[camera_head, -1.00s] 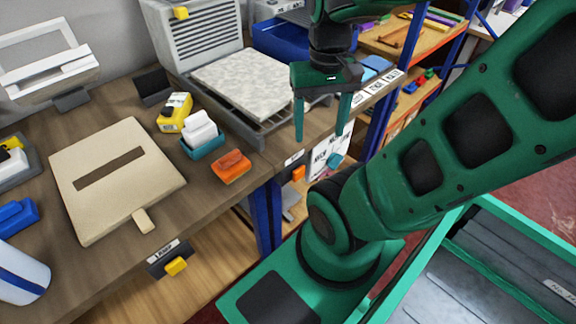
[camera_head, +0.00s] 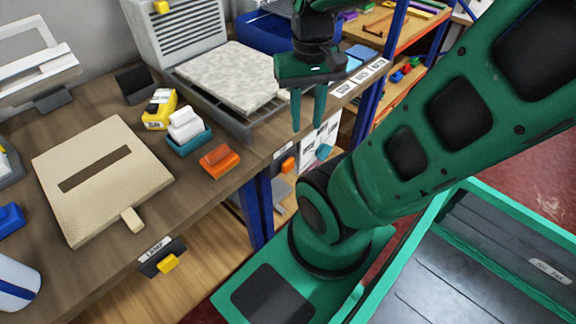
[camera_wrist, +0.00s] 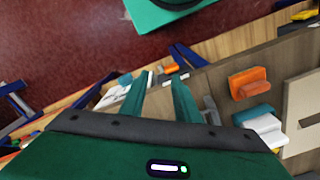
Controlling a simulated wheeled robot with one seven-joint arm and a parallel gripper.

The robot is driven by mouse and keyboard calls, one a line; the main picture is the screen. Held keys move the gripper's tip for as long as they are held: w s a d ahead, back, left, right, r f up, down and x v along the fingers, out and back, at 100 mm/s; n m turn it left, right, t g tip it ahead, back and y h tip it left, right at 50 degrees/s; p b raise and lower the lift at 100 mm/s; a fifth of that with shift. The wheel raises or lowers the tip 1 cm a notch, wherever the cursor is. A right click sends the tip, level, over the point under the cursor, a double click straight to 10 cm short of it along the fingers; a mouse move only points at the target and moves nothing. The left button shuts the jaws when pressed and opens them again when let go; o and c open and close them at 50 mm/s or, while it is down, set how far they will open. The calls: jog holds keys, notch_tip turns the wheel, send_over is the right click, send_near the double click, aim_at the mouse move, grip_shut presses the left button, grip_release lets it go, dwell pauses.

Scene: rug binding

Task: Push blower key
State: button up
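My gripper (camera_head: 308,112) is open and empty, its two green fingers pointing down above the front edge of the bench, to the right of the stone-topped unit. In the wrist view my gripper (camera_wrist: 160,88) also shows its fingers apart. An orange key (camera_head: 288,165) sits below a small label on the bench front, beneath and left of the fingers. A yellow key (camera_head: 168,263) sticks out of a dark holder on the bench front, further left, under another label. I cannot read clearly which one is the blower key. The fingers touch neither key.
The bench (camera_head: 85,285) carries a cream board (camera_head: 130,170), an orange block (camera_head: 219,160), a teal holder (camera_head: 188,143) and a yellow box (camera_head: 159,108). The slatted grey unit (camera_head: 180,35) stands behind. A blue post (camera_head: 263,205) is under the bench edge.

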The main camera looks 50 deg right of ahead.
grip_shut()
dwell(1.4)
